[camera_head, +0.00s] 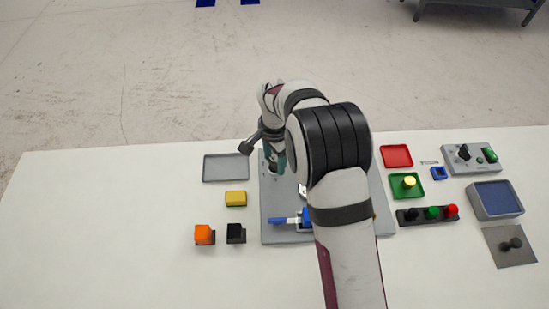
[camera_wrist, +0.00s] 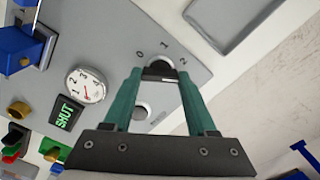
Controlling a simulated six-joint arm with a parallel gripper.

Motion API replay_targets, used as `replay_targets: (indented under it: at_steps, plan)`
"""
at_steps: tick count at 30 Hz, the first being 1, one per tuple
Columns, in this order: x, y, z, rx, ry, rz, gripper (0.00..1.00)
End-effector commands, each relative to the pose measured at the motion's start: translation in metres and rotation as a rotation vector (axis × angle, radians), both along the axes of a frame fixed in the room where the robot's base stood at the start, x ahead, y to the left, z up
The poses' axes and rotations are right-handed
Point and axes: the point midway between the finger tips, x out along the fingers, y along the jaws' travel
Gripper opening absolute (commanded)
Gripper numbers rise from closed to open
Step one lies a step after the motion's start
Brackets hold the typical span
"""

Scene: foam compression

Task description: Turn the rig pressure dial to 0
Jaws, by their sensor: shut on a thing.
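The rig pressure dial (camera_wrist: 160,71) is a dark knob on the grey rig panel (camera_wrist: 112,35), with marks 0, 1 and 2 around it in the wrist view. My gripper (camera_wrist: 161,76) has teal fingers and is shut on this knob. The fingers partly cover it, so I cannot tell which mark it points to. In the head view my gripper (camera_head: 274,168) reaches down to the far left part of the rig plate (camera_head: 275,215). My arm hides much of the rig there. A round white gauge (camera_wrist: 86,85) with a red needle sits beside a green-lettered SHUT display (camera_wrist: 66,114).
A grey tray (camera_head: 226,168) lies just left of the rig. A yellow block (camera_head: 236,198), an orange block (camera_head: 204,234) and a black block (camera_head: 236,233) are nearer. Right are a red tray (camera_head: 396,156), a button strip (camera_head: 428,214) and a blue-topped box (camera_head: 496,199). The far left table is clear.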

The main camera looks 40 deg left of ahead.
Motion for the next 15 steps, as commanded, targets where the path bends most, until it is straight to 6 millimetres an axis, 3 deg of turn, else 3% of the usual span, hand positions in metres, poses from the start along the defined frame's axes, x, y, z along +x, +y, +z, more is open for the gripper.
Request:
replay_targets:
  at_steps: [15]
  plan:
    - [-0.0013,0.0001,0.0006,-0.001,0.003,0.485,0.02]
